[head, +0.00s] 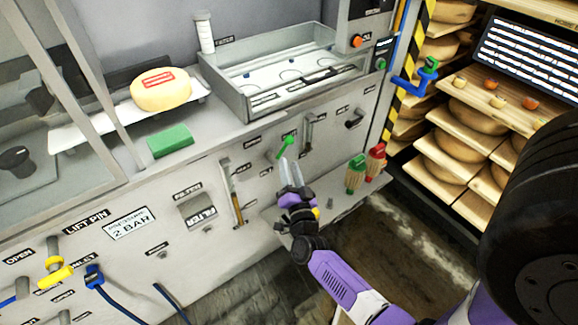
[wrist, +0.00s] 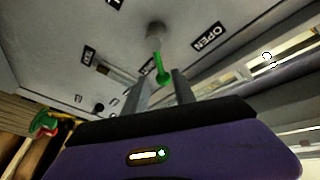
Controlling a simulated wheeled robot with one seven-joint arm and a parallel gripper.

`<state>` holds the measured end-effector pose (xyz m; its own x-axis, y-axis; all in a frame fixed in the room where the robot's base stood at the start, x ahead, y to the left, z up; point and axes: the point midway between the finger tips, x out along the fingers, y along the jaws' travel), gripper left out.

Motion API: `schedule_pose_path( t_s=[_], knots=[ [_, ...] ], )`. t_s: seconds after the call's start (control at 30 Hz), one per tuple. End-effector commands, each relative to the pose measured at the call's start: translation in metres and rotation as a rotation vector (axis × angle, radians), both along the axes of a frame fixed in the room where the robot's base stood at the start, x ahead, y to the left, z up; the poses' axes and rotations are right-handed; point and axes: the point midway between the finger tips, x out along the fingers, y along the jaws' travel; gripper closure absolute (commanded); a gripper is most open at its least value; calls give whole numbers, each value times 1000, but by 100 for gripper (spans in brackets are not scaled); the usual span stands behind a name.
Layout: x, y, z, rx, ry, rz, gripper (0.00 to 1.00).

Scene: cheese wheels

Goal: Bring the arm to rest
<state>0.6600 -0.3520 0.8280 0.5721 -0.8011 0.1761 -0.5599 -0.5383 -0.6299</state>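My arm reaches forward from the lower right in the head view, and it is purple and black. My gripper (head: 291,163) points at the panel front, just below a green-handled lever (head: 286,146). In the wrist view my gripper (wrist: 162,84) has its two grey fingers apart with nothing clamped between them. The green lever (wrist: 160,66) hangs from its round mount just beyond the fingertips, in line with the gap. I cannot tell whether a finger touches it.
A cheese wheel (head: 161,89), green block (head: 170,140) and metal tray (head: 247,100) are on the counter. A blue lever (head: 408,86) sticks out near racks of cheese wheels (head: 467,117).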

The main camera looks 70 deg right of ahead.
Motion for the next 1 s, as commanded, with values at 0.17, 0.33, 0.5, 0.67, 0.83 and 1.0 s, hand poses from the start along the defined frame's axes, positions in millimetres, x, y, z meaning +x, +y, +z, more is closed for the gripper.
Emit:
schedule_pose_path(
  t_s=[0.17,0.33,0.5,0.67,0.83,1.0],
  knots=[
    [0,0,0,0,0,0,68],
    [0,0,0,0,0,0,68],
    [11,4,7,-19,24,36,68],
    [20,35,39,-105,78,129,68],
    [9,98,56,-198,188,266,68],
    [-19,169,70,-281,312,412,68]
  ],
)
